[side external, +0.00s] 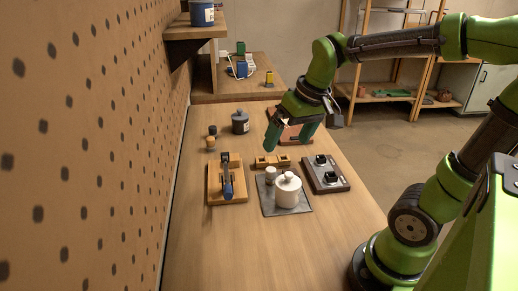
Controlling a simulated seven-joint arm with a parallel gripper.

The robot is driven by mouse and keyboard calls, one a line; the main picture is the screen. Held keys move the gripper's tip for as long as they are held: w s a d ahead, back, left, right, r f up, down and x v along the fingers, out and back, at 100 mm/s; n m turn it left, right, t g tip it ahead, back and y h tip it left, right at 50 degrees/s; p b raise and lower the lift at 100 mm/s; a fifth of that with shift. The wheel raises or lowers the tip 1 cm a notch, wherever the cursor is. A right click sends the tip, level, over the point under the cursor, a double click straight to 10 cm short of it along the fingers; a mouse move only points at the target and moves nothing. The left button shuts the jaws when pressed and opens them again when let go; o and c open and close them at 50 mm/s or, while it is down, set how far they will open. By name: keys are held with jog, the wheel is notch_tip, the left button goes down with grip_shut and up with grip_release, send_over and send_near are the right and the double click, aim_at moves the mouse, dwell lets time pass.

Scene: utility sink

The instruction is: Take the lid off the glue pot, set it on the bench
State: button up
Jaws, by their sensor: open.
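A white round pot (287,194), which looks like the glue pot, stands upright on a dark grey mat (269,207) on the bench (230,245). Its lid (288,178) with a small knob sits on top. A smaller pale cylinder (270,175) stands beside it on the mat, to the left and behind. My gripper (288,146) is open and empty, with green fingers pointing down. It hangs above the bench, farther back than the pot and clear of it.
A wooden block with a blue-handled clamp-like tool (227,180) lies left of the mat. A dark switch box (326,174) is at the right, a small wooden piece (272,160) behind. A dark jar (240,122) stands farther back. The front of the bench is bare.

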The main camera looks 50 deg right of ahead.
jog(key=w+d+n+g, duration=0.2)
jog(key=w+d, duration=0.1)
jog(key=d, duration=0.2)
jog(key=n+g, duration=0.2)
send_over(289, 174)
jog(key=shift+h, duration=0.3)
notch_tip(289, 174, down, 10)
jog(key=shift+s+r, duration=0.15)
jog(key=shift+r, duration=0.05)
jog(key=shift+f, duration=3.15)
jog(key=c, duration=1)
